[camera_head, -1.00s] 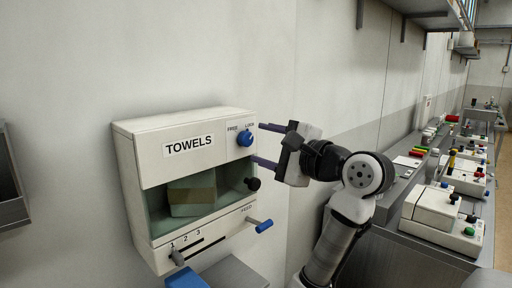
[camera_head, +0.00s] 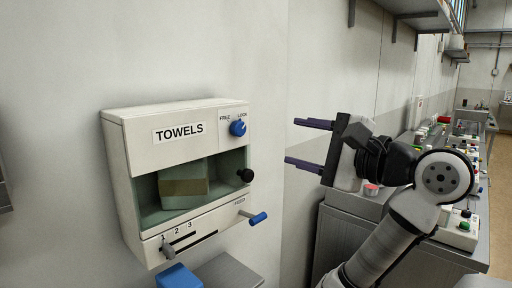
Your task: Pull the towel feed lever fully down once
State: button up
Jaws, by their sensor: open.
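The white towel dispenser (camera_head: 120,150) hangs on the wall, marked TOWELS, with a stack of towels (camera_head: 184,186) behind its glassy front. The feed lever (camera_head: 257,218), a short rod with a blue grip, sticks out at the lower right under the word FEED. A blue FREE/LOCK knob (camera_head: 238,128) is at the upper right, its exact setting hard to read. My gripper (camera_head: 309,143) is open and empty, to the right of the dispenser. Its two dark fingers point left, one above the other, apart from the lever and higher than it.
A grey slider (camera_head: 168,250) sits by the numbers 1, 2, 3. A blue object (camera_head: 179,277) is below. Right of my gripper, a long counter (camera_head: 335,225) holds several devices; shelves (camera_head: 415,8) hang above.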

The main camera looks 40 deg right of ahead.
aim_at(254, 220)
jog(key=k+l, duration=0.1)
jog(key=k, duration=0.9)
